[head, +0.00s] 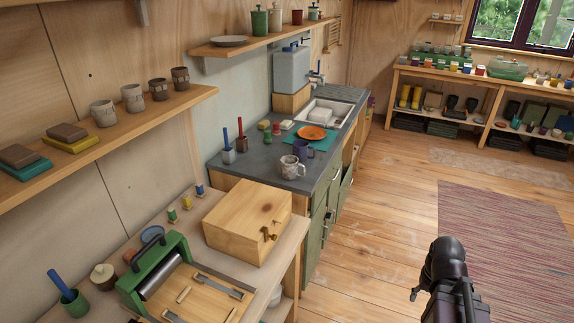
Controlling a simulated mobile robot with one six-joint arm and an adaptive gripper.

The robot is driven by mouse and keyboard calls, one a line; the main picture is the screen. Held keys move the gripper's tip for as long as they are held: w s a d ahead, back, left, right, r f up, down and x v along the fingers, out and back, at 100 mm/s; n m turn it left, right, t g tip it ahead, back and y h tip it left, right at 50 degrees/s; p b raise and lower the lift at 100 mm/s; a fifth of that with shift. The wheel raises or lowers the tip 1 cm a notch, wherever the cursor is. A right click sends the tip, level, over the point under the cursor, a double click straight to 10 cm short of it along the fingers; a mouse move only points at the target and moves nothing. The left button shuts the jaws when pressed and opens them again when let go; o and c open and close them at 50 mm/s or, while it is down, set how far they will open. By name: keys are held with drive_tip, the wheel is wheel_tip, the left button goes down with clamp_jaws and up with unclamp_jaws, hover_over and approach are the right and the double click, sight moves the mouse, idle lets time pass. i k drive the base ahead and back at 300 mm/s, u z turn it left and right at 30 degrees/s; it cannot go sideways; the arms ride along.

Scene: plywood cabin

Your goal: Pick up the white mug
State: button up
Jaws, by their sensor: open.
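A whitish mug (289,166) with grey-brown marbling stands upright near the front edge of the dark grey counter (262,172). Its handle faces right in the picture. A dark purple mug (303,149) stands just behind it, close by. Two pale cups (133,98) also stand on the left wall shelf. My gripper (446,264) is at the lower right, over the wooden floor, well apart from the counter and the mug. It is open, and nothing shows in it; its fingertips are hard to make out.
An orange plate (311,132) on a teal mat, brushes in cups (241,143) and a sink (328,112) share the counter. A wooden box (247,222) and a green roller press (160,275) stand on the nearer bench. The floor beside the striped rug (508,235) is clear.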

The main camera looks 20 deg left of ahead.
sight(293, 169)
drive_tip(key=u, duration=0.3)
drive_tip(key=i, duration=1.15)
drive_tip(key=u, duration=0.25)
